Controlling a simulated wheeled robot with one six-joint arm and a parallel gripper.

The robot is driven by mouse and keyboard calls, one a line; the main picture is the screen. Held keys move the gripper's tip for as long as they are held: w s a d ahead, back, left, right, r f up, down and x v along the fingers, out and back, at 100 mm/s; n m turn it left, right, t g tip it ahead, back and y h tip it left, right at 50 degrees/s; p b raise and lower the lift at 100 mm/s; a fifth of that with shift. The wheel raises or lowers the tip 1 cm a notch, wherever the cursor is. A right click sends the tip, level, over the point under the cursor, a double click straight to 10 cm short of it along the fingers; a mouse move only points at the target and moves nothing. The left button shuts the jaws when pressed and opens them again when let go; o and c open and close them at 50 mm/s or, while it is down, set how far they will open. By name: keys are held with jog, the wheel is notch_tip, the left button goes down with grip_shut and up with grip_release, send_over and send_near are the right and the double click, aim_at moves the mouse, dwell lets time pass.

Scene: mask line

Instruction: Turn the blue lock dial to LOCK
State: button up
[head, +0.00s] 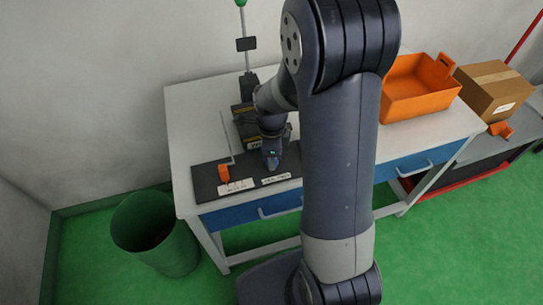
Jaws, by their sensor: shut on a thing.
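My gripper (272,160) points down at the dark panel (205,181) on the front left of the white table. It is shut on what appears to be the blue lock dial, which the gripper and wrist hide. I cannot read the dial's angle or any LOCK mark. A white label (276,179) lies on the panel just in front of the gripper; its print is too small to read.
An orange-ended lever (224,173) with a thin rod and a second white label (236,186) are left of the gripper. An orange bin (415,100) and cardboard box (494,88) stand right. A green waste bin (155,240) is on the floor. My arm blocks the middle.

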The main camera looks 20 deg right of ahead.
jog(key=shift+m, duration=0.3)
jog(key=o, duration=1)
jog(key=shift+r, duration=0.15)
jog(key=r, duration=1)
jog(key=shift+w+r, duration=0.2)
jog(key=shift+r, duration=0.1)
